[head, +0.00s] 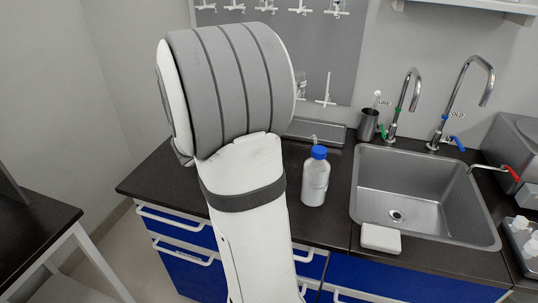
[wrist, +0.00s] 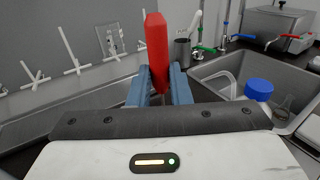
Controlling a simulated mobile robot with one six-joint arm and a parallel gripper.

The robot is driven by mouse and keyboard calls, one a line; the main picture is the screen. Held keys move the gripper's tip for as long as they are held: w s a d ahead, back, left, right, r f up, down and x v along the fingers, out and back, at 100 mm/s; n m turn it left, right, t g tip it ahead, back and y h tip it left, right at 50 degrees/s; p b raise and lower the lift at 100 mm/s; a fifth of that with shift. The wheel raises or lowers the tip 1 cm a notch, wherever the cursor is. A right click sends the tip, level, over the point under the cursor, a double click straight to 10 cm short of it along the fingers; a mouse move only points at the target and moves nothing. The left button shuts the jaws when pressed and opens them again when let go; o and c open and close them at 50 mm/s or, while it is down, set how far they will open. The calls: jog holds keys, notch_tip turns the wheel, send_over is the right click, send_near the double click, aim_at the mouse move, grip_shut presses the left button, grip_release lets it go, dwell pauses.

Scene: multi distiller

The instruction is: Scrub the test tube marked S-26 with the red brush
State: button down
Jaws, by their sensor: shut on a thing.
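My gripper (wrist: 160,84) is shut on a red handle (wrist: 157,48), which looks like that of the red brush. The handle stands upright between the two blue-grey fingers. The brush's bristles cannot be made out. In the head view my own arm hides the gripper and the brush. No label S-26 can be read in either view. A clear glass piece hangs on the peg board at upper left in the wrist view (wrist: 111,40); I cannot tell whether it is a test tube.
A wash bottle (head: 316,180) with a blue cap stands left of the steel sink (head: 436,168). A dark cup (head: 369,125) holding a white-tipped tool stands behind it, beside two taps. A metal tray (head: 330,136) lies below the peg board (head: 340,60). A white block (head: 381,239) lies at the sink's front.

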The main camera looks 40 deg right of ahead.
notch_tip(320, 180, up, 16)
jog(key=p, duration=1.2)
jog(key=shift+r, duration=0.15)
dwell(0.5)
